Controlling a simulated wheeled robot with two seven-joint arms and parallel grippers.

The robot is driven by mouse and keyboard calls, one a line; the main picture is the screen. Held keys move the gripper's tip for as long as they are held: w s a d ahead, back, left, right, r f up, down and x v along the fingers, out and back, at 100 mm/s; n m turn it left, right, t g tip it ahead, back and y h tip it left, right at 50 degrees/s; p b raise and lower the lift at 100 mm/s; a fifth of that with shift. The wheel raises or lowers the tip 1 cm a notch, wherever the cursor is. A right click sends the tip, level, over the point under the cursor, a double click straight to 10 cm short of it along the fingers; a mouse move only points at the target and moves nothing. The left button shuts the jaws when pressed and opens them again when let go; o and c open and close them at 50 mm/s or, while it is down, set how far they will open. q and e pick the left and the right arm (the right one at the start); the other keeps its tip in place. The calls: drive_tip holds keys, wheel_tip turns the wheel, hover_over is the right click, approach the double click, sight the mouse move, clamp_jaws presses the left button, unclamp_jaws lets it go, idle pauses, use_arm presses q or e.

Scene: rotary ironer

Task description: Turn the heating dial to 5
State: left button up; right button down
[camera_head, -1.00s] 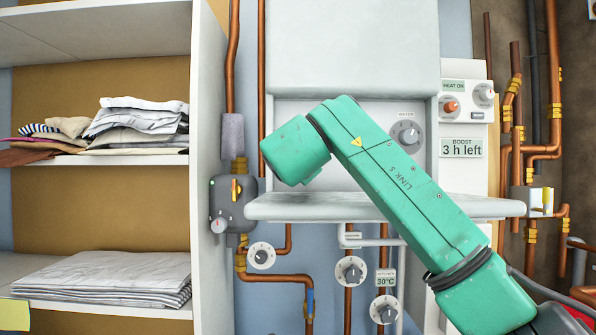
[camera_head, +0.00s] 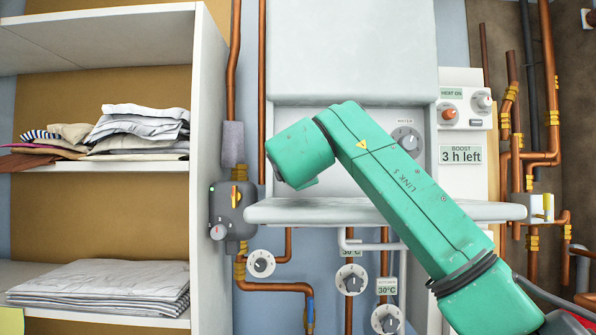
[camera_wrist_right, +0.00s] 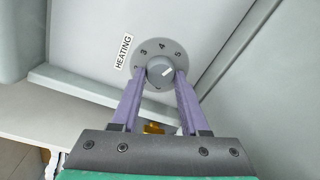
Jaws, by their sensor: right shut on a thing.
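The heating dial is a round grey knob (camera_wrist_right: 160,71) on a grey disc marked 3, 4 and 5, beside a HEATING label (camera_wrist_right: 123,52) in the right wrist view. Its white pointer mark slants up and right, towards the 5; whether it lines up exactly I cannot tell. My right gripper (camera_wrist_right: 160,76) is shut on the knob, with one purple finger on each side. In the head view my green right arm crosses in front of the panel; the heating dial and right gripper are hidden there. My left gripper is not in view.
A grey shelf-like ledge (camera_head: 330,211) sticks out below the arm. A WATER dial (camera_head: 406,139) is just right of the arm, and a HEAT ON panel (camera_head: 460,130) stands further right. Several dials and copper pipes are below. A white shelf unit (camera_head: 208,150) holds linen at left.

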drive_tip(key=shift+r, duration=0.1)
drive_tip(key=shift+c, duration=2.1)
unclamp_jaws()
drive_tip(key=shift+s, duration=0.2)
drive_tip(key=s+b, duration=0.1)
drive_tip(key=s, duration=0.1)
drive_tip(key=s+b, duration=0.1)
drive_tip(key=b, duration=0.1)
drive_tip(key=s+b, duration=0.2)
drive_tip(key=shift+s+f, duration=0.3)
drive_tip(key=shift+f, duration=0.1)
drive_tip(key=s+b, duration=0.1)
drive_tip(key=s, duration=0.2)
drive_tip(key=s+r+b, duration=0.1)
drive_tip(key=s, duration=0.1)
drive_tip(key=s+b, duration=0.1)
drive_tip(key=s, duration=0.2)
drive_tip(key=shift+s+r, duration=0.25)
drive_tip(key=shift+s, duration=0.05)
drive_tip(key=shift+w+d, duration=0.1)
